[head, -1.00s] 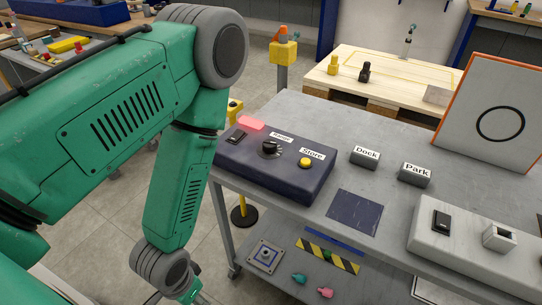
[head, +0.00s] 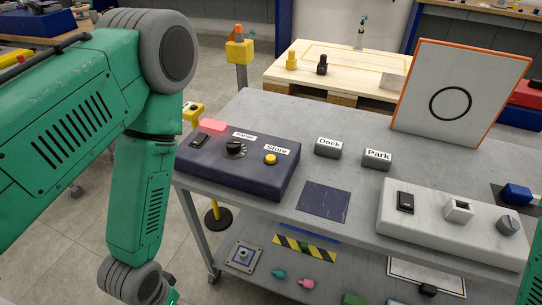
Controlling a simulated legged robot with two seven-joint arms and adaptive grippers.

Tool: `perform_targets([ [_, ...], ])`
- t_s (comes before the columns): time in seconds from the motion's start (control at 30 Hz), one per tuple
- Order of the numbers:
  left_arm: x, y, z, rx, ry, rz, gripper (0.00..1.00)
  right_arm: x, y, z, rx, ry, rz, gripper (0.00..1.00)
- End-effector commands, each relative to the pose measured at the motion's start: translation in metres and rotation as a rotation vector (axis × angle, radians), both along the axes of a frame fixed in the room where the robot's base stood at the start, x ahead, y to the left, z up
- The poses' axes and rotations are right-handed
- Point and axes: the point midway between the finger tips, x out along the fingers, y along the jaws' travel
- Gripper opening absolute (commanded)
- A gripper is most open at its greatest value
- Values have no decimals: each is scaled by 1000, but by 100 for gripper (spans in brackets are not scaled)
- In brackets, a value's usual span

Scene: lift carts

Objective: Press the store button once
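The store button (head: 270,159) is a small round yellow button on the top of a dark blue control box (head: 225,180), just below the white "Store" label (head: 277,149). The box stands at the left end of the grey cart top. A black range knob (head: 234,149), a black rocker switch (head: 200,140) and a pink-red block (head: 212,125) are also on the box. My green left arm fills the left side of the view, left of the box. Its gripper is below the bottom edge of the view.
Dock (head: 328,148) and Park (head: 377,160) blocks stand on the grey cart (head: 260,110). A white box (head: 440,225) with a switch, socket and knob is at the right. An upright panel (head: 455,95) with a black circle stands behind. Small parts lie on the lower shelf.

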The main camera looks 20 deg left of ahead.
Motion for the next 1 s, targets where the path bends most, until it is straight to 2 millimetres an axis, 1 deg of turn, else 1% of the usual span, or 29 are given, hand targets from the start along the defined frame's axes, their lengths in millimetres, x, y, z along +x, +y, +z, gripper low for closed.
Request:
perform_targets([
  [0.03,0,0,0,0,0,0,44,0,0,0,0,0,0,40],
  [0.07,0,0,0,0,0,0,33,0,0,0,0,0,0,40],
  [0.1,0,0,0,0,0,0,19,0,0,0,0,0,0,40],
  [0.17,0,0,0,0,0,0,0,0,0,0,0,0,0,40],
  [1.0,0,0,0,0,0,0,0,0,0,0,0,0,0,40],
])
